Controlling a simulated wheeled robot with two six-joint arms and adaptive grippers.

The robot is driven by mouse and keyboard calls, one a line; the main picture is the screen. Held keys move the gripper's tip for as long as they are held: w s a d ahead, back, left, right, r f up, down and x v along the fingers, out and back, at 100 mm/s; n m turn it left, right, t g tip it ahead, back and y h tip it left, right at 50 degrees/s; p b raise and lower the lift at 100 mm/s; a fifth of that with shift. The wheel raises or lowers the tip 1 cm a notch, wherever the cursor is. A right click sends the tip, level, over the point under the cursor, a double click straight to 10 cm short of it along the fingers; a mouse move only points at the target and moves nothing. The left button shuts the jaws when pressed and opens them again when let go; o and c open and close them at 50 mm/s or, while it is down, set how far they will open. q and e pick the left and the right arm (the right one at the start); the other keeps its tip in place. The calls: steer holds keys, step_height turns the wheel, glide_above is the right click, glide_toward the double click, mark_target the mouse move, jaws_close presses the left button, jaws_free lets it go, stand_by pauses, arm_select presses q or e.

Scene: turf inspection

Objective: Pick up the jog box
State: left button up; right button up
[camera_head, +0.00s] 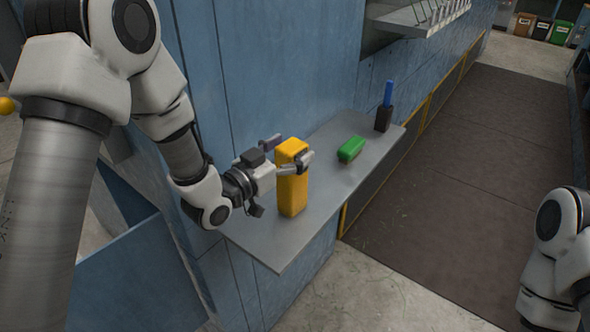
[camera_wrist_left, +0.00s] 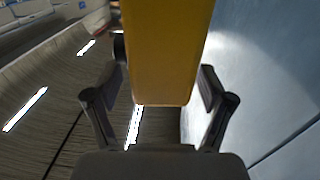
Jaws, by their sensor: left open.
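The jog box appears to be the tall yellow box (camera_head: 291,190), standing upright on a grey metal shelf (camera_head: 265,248). It also fills the top middle of the left wrist view (camera_wrist_left: 168,50). My left gripper (camera_head: 287,156) is open, at the upper part of the yellow box. Its two fingers lie on either side of the box, and in the left wrist view (camera_wrist_left: 160,100) a gap shows beside each finger. My right gripper is out of view; only part of my right arm shows at the right edge.
A green block-like item (camera_head: 350,148) lies on the shelf behind the box. A dark holder with a blue top (camera_head: 383,112) stands at the far end. A blue wall (camera_head: 290,70) borders the shelf on the left. Dark matting (camera_head: 470,160) covers the floor to the right.

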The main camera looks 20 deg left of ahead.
arm_select(q)
steer(key=shift+w+d+f, duration=0.2)
steer(key=shift+w+d, duration=0.05)
steer(key=shift+w, duration=0.4)
steer(key=shift+s+a+r, duration=0.1)
steer(key=shift+s, duration=0.1)
steer(key=shift+s+a+r, duration=0.1)
steer(key=shift+s+a, duration=0.05)
steer(key=shift+s, duration=0.05)
steer(key=c, duration=0.5)
steer(key=shift+s, duration=0.1)
steer(key=c, duration=0.6)
jaws_close()
steer(key=shift+w, duration=0.2)
